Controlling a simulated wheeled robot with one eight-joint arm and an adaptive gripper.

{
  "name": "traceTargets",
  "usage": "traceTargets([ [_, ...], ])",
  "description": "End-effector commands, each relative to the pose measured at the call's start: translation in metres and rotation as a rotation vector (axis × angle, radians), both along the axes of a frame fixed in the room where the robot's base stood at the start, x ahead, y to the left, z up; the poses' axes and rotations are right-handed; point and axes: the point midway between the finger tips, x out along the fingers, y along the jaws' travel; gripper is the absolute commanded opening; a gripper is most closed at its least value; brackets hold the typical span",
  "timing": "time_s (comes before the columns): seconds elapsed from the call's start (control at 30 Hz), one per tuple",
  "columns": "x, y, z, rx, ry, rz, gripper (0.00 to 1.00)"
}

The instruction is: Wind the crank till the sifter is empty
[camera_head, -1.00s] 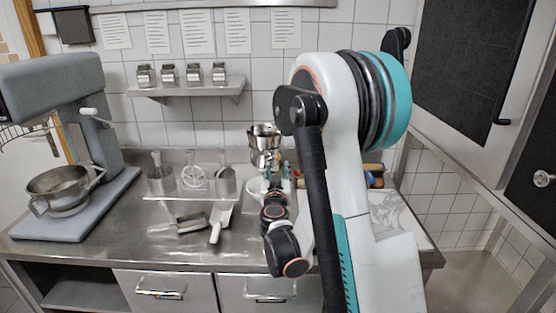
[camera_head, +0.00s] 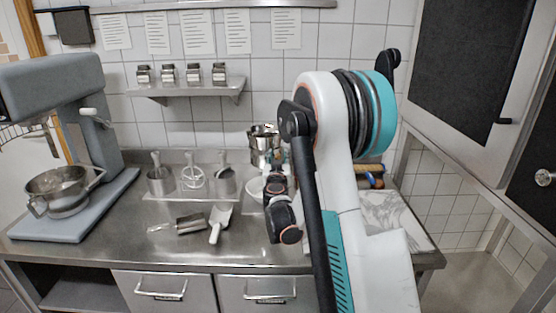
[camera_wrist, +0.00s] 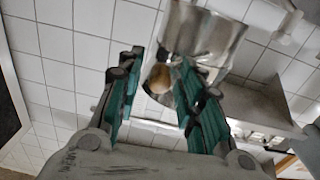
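The metal sifter (camera_head: 264,142) stands upright near the back wall in the head view. In the wrist view its shiny cylinder (camera_wrist: 204,32) is just beyond my fingertips. The crank's round wooden knob (camera_wrist: 159,79) shows between the tips of my gripper (camera_wrist: 157,75). The fingers are apart, with a small gap visible on the knob's left; the right fingertip overlaps its edge. My gripper also shows small in the head view (camera_head: 274,168), in front of the sifter's lower part. The sifter's contents are not visible. A pale bowl (camera_head: 255,188) sits below it, partly hidden by my arm.
A grey mixer (camera_head: 60,110) is at left, and a wall shelf (camera_head: 190,90) with several jars is above.

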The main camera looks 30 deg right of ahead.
Motion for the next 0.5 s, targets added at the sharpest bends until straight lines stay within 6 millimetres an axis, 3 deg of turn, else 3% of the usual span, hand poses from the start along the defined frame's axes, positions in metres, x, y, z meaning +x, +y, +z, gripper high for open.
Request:
traceTargets([
  [0.03,-0.0001,0.0001,0.0,0.0,0.0,0.0,0.16],
  [0.1,-0.0001,0.0001,0.0,0.0,0.0,0.0,0.0],
  [0.5,-0.0007,-0.0008,-0.0026,0.027,-0.018,0.0,0.0],
])
